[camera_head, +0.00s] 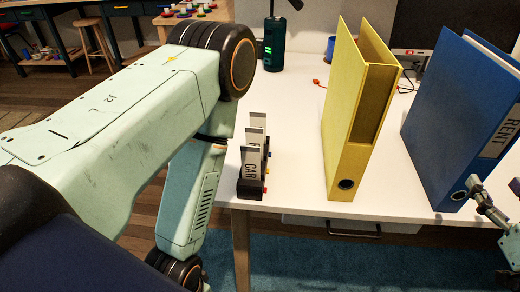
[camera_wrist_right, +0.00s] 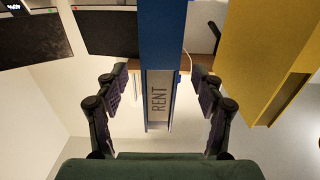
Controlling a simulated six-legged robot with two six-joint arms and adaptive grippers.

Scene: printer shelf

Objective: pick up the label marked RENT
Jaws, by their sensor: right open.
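The label marked RENT (camera_head: 500,137) is a light strip on the spine of the upright blue binder (camera_head: 448,110), at the right of the head view. In the right wrist view the RENT label (camera_wrist_right: 159,98) shows on the blue binder's spine (camera_wrist_right: 160,45), between my fingers. My right gripper (camera_wrist_right: 162,78) is open there, one finger on each side and apart from the label. In the head view my right gripper (camera_head: 488,205) shows only partly at the right edge, by the binder's lower spine. My left arm crosses the left side; its gripper is not seen.
A yellow binder (camera_head: 345,120) stands upright left of the blue one, with bare white table (camera_head: 296,130) between. A dark holder (camera_head: 249,189) with several labels, one reading CAR, stands at the left table edge. A dark green device (camera_head: 274,45) stands behind.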

